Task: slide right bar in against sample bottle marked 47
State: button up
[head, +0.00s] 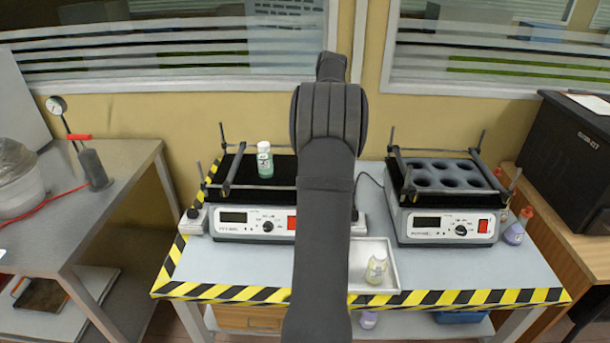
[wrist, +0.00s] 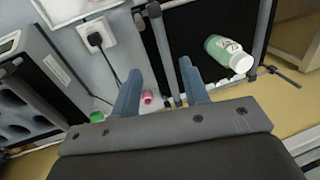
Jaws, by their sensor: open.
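The sample bottle (head: 264,162), green with a white cap and white label, stands upright on the left shaker's black mat (head: 285,165). The wrist view shows it too (wrist: 222,50); I cannot read its number. The left bar (head: 234,172) is left of the bottle, with a gap. The right bar (wrist: 160,45) shows in the wrist view on the bottle's other side, apart from it; my arm hides it in the head view. My gripper (wrist: 160,66) is open, its two blue-grey fingers on either side of the right bar. I cannot tell whether they touch it.
The right shaker (head: 445,200) has a holder with several round holes. A tray (head: 390,250) with a yellowish bottle (head: 376,268) lies at the front of the striped table (head: 230,285). Bare mat lies between the bottle and the right bar.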

jog(key=a+f, duration=0.1)
jog(key=f, duration=0.8)
jog(key=a+f, duration=0.1)
jog(key=f, duration=0.4)
jog(key=shift+a, duration=0.35)
